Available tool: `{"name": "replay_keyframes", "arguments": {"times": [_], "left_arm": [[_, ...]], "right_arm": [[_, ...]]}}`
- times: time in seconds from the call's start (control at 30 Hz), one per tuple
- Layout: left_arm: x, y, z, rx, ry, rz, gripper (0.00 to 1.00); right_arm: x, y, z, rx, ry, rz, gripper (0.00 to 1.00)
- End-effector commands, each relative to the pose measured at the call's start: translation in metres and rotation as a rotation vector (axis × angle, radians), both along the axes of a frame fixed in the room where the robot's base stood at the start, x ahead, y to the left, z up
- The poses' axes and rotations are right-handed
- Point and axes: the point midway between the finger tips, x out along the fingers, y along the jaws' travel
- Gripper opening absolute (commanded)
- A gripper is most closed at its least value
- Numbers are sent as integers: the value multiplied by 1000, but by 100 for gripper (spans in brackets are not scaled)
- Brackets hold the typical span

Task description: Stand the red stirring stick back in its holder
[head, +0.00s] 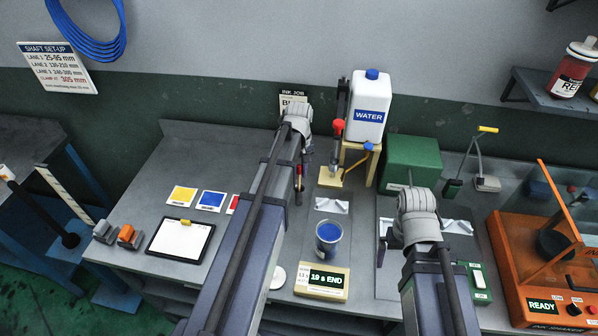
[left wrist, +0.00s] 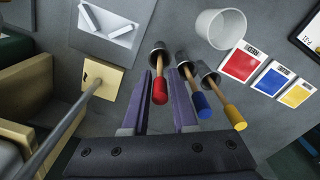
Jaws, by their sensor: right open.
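The red stirring stick (left wrist: 160,90) has a red handle and a wooden shaft whose far end is at a dark metal holder cup (left wrist: 158,56) in the left wrist view. The stick appears to stand in that cup. My left gripper (left wrist: 163,74) has its fingers on either side of the red handle, with visible gaps, so it looks open. In the head view the left arm largely hides the sticks, and the left gripper (head: 299,172) is above them. My right gripper (head: 412,192) is open at the right of the bench, its fingertips mostly hidden.
Blue (left wrist: 201,104) and yellow (left wrist: 235,118) sticks stand close beside the red one. A white cup (left wrist: 222,28) and colour cards (left wrist: 240,64) are near. A cup of blue liquid (head: 328,237), a water bottle (head: 371,105) and a green box (head: 412,160) crowd the bench.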

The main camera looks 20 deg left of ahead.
Motion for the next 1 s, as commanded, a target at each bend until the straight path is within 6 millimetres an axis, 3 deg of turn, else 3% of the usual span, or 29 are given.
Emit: {"name": "replay_keyframes", "arguments": {"times": [0.23, 0.67, 1.0], "left_arm": [[0, 0, 0, 0, 0, 0, 53], [0, 0, 7, 0, 0, 0, 53], [0, 0, 46, 0, 0, 0, 53]], "right_arm": [[0, 0, 0, 0, 0, 0, 100], [0, 0, 7, 0, 0, 0, 100], [0, 0, 46, 1, 0, -2, 100]]}}
